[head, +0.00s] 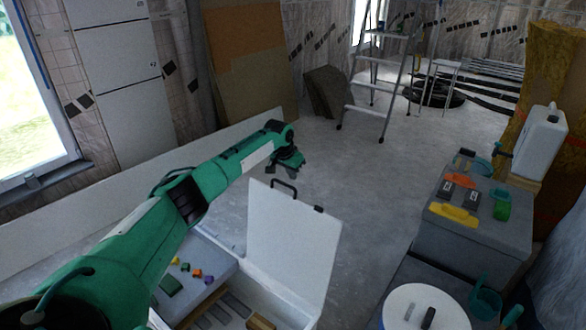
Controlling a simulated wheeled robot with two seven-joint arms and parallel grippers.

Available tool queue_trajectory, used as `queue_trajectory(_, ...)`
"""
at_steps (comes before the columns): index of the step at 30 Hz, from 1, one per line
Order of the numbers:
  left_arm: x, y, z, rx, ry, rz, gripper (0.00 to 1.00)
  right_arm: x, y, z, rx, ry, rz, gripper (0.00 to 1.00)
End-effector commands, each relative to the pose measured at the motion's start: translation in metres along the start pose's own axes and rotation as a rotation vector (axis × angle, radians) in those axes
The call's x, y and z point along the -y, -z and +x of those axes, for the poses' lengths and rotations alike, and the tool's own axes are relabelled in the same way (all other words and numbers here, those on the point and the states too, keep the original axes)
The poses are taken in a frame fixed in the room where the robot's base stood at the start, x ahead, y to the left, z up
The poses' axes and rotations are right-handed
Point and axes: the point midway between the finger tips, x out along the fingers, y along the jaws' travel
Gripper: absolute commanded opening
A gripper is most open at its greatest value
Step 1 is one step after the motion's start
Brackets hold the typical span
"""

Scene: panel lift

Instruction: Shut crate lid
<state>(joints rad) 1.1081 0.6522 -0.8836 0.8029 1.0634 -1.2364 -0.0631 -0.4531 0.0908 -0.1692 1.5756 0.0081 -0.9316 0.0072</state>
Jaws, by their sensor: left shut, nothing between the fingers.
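The crate (287,307) is a white open box at the bottom middle, partly hidden by my left arm. Its white lid (292,240) stands up, open, at the far side of the crate, with a dark handle (284,187) on its top edge. My left gripper (286,168) is beyond the lid's top edge, just above the handle in the picture. It is shut and empty. I cannot tell whether it touches the lid. My right gripper is not in view.
Small coloured blocks (197,272) lie on a grey tray inside the crate. A grey box (473,235) with tools on top stands at the right, near a round white lid (425,308). A stepladder (378,90) stands farther back. The floor beyond the crate is clear.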

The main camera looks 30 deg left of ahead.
Motion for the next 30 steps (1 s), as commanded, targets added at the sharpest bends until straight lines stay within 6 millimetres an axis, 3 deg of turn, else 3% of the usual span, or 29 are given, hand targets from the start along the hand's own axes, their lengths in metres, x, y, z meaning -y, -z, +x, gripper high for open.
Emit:
queue_trajectory(6,0.0,-0.017,-0.007,0.001,0.001,0.002,0.0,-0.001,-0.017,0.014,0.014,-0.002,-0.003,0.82)
queue_trajectory(11,0.0,-0.025,-0.009,0.002,0.0,0.001,0.0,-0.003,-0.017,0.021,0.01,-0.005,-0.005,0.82)
queue_trajectory(30,-0.002,-0.028,-0.011,-0.005,0.0,0.001,0.0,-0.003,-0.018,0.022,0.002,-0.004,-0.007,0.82)
